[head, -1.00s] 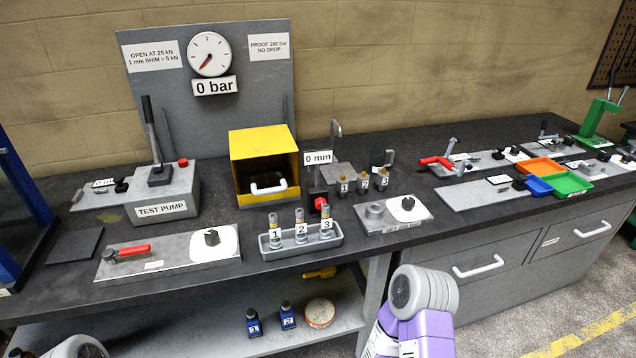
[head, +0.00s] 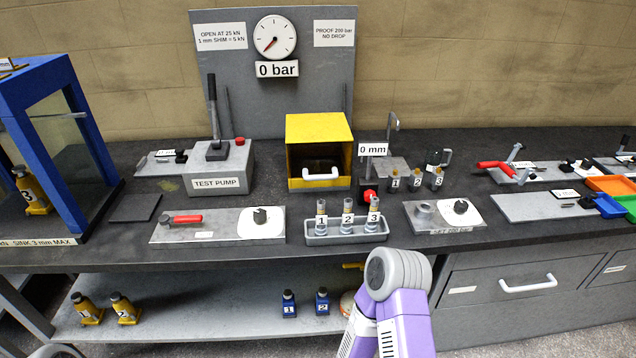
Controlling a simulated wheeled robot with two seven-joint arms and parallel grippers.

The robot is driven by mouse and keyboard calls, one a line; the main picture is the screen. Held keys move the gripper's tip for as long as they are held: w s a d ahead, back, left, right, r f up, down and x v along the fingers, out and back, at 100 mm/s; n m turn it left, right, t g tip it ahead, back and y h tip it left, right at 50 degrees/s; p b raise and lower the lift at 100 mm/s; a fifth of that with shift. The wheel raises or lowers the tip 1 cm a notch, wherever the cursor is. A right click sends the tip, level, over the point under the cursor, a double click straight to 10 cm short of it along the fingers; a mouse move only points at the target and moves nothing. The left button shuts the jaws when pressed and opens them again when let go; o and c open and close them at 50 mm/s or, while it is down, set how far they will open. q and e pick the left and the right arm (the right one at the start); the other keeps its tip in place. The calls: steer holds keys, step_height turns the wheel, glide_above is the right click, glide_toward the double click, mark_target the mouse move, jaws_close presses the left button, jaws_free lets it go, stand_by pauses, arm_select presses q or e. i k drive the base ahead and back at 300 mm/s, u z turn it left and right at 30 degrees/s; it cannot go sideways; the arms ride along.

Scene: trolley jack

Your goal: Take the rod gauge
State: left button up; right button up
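No part in view is labelled as the rod gauge, and I cannot tell which one it is. Several small devices with "0 mm" displays stand on the bench. One display (head: 373,150) is at the middle beside a dark stand with a red knob (head: 370,195). Another 0 mm device (head: 160,160) lies left of the test pump (head: 218,170), and a flat grey plate with a display (head: 530,206) lies at the right. Neither gripper shows. A purple and grey link of my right arm rises at the bottom, in front of the bench.
A grey tray (head: 347,239) holds three numbered parts. A blue frame (head: 75,150) with a yellow jack (head: 32,188) stands at the left. The lower shelf (head: 215,308) holds yellow and blue bottle-like items. Bare bench lies between fixtures.

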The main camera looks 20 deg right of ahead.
mark_target(371, 148)
steer(key=u, duration=2.3)
steer(key=k, duration=1.6)
steer(key=z, duration=2)
steer(key=i, duration=0.15)
steer(key=u, duration=0.2)
